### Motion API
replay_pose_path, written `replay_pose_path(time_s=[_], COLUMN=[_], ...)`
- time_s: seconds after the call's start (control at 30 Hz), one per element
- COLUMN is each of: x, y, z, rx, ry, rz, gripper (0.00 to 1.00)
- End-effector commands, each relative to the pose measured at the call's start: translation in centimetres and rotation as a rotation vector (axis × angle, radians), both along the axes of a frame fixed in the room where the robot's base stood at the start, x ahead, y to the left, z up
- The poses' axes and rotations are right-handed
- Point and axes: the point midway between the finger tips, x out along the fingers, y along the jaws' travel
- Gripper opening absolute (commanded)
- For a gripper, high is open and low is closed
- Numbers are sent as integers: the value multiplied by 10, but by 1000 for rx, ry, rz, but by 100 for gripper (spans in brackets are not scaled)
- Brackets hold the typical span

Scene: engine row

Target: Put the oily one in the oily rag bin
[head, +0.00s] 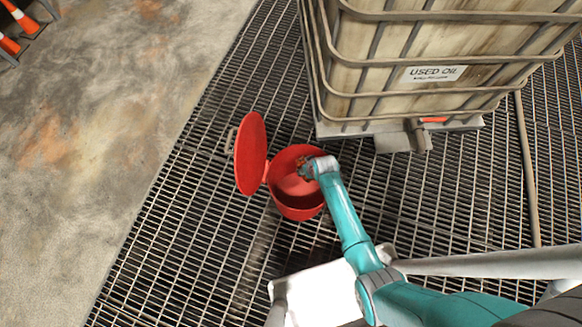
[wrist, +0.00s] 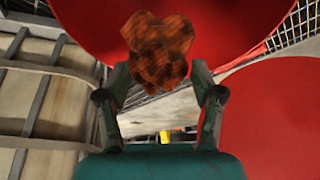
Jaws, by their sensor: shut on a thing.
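The red round bin (head: 300,213) stands on the grating with its lid (head: 250,155) swung open to the left. My gripper (head: 304,172) is over the bin's open mouth in the head view, pointing down. In the wrist view, my gripper (wrist: 159,80) is shut on a crumpled rag (wrist: 158,45), mottled orange-brown with dark stains. The rag shows only as a small dark reddish patch at the fingertips in the head view. Red surfaces of the bin fill the top and right of the wrist view. I cannot tell whether the rag is below the rim.
A caged tank (head: 440,60) labelled "USED OIL" stands close behind the bin to the right, with a valve (head: 418,135) low at its front. A hose or pipe (head: 527,170) runs down at the right. Orange cones (head: 20,18) are at the far left. The concrete floor at left is clear.

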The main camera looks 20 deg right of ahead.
Motion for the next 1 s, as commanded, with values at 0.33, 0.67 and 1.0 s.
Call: replay_pose_path(time_s=[0.33,0.67,1.0], x=[1,0,-1], y=[0,0,0], z=[-9,-9,-6], rx=[0,0,0], ry=[-1,-1,-1], rz=[0,0,0], gripper=[33,96,96])
